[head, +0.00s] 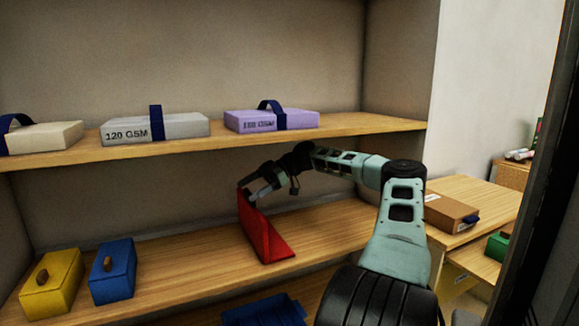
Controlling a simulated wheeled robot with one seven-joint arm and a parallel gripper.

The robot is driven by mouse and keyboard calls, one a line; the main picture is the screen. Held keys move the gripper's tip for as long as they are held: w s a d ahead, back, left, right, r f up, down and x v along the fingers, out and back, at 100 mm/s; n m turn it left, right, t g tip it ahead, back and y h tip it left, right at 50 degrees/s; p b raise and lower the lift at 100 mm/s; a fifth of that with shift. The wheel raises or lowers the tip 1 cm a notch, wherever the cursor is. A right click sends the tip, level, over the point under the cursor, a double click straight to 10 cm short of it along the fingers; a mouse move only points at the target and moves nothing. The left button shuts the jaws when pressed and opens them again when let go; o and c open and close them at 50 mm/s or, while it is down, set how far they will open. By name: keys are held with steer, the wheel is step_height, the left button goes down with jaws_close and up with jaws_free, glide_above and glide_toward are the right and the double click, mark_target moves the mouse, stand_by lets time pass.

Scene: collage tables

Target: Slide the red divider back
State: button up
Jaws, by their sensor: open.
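The red divider (264,236) stands upright on the lower wooden shelf (190,262), right of the middle. It has a tall thin wall and a flat foot on its right side. My gripper (249,194) is at the top edge of the divider's wall, with its fingers pointing down and left. The fingers are open and appear to be on or around that edge. I cannot tell whether they touch it. My arm reaches in from the right.
A yellow box (50,285) and a blue box (113,272) stand left on the lower shelf. The upper shelf (350,128) above my gripper holds several paper packs. A blue tray (265,311) is below. A desk (470,200) with a brown box (450,212) stands right.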

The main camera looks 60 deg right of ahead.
steer(key=p+v, duration=0.3)
steer(key=v, duration=1.1)
stand_by(0.8)
stand_by(0.4)
steer(key=shift+r, duration=0.1)
